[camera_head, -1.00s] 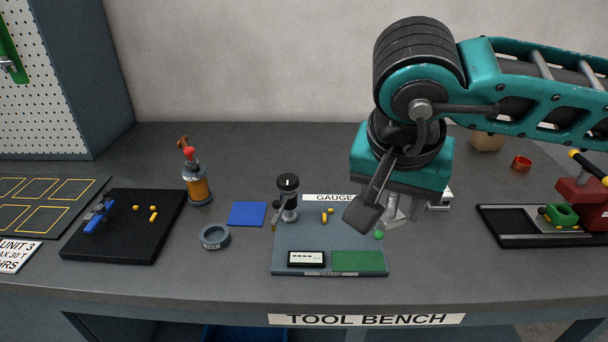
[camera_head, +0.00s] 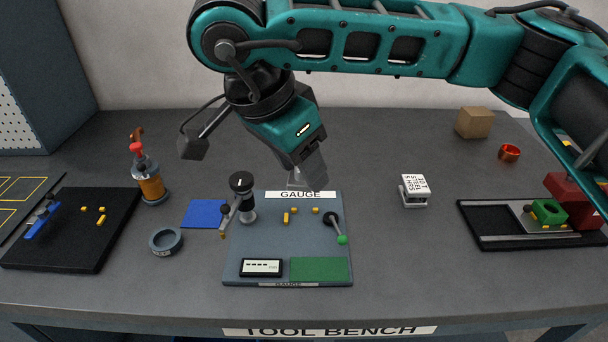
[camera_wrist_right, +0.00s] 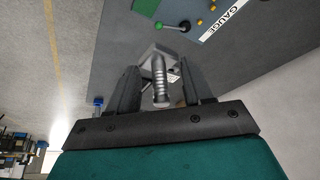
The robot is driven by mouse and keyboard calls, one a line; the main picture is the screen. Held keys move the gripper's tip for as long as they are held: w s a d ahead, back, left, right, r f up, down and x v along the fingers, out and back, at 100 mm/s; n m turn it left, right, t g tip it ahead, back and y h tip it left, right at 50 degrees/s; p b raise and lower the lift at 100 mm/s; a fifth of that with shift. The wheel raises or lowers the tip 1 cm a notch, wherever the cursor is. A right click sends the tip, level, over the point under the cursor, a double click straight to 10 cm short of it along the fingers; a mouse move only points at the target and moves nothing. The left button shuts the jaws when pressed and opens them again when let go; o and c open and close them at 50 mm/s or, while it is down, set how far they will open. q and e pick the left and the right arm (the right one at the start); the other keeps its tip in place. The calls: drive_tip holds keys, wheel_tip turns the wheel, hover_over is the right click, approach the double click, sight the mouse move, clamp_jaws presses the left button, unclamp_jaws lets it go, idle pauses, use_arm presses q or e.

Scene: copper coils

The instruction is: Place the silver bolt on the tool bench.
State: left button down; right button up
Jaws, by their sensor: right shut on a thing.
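The silver bolt (camera_wrist_right: 160,78) shows in the right wrist view, with a ribbed shaft and a wider flat head, between my two dark fingers. My right gripper (camera_head: 308,180) is shut on it and points down near the back edge of the gauge board in the head view. There the bolt is hard to tell from the fingertips. The tool bench (camera_head: 400,285) is a wide dark grey top with a "TOOL BENCH" label on its front edge. I cannot tell the exact height of the bolt above it. My left gripper is not in view.
The gauge board (camera_head: 240,262) has a lever with a green knob. Left of it are a blue square (camera_head: 204,214), a grey ring (camera_head: 166,241), an orange bottle (camera_head: 151,187) and a black tray (camera_head: 60,250). A white block (camera_head: 415,190) stands right. The front right is clear.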

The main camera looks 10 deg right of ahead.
drive_tip(key=m, duration=0.2)
drive_tip(key=d+m+g, duration=0.1)
drive_tip(key=m, duration=0.1)
drive_tip(key=m+g, duration=0.1)
drive_tip(key=shift+w+d+f+m, duration=0.15)
drive_tip(key=shift+w+d+m, duration=0.1)
drive_tip(key=shift+m, duration=0.15)
drive_tip(key=d+f+n+y+b, duration=0.1)
drive_tip(key=d+n+y, duration=0.3)
drive_tip(key=n, duration=0.7)
drive_tip(key=d+f+n+t+y+b, duration=0.1)
drive_tip(key=d+f+n+y, duration=0.1)
drive_tip(key=d+n, duration=0.75)
drive_tip(key=d+f+n+y+b, duration=0.1)
drive_tip(key=d+n+y, duration=0.2)
drive_tip(key=n, duration=1)
wheel_tip(320, 180, down, 15)
drive_tip(key=b, duration=0.2)
drive_tip(key=shift+s+a+f+b, duration=0.1)
drive_tip(key=shift+f+b, duration=0.05)
drive_tip(key=shift+b, duration=0.15)
wheel_tip(320, 180, down, 4)
drive_tip(key=shift+f+b, duration=0.25)
drive_tip(key=shift+b, duration=0.05)
drive_tip(key=shift+f, duration=0.1)
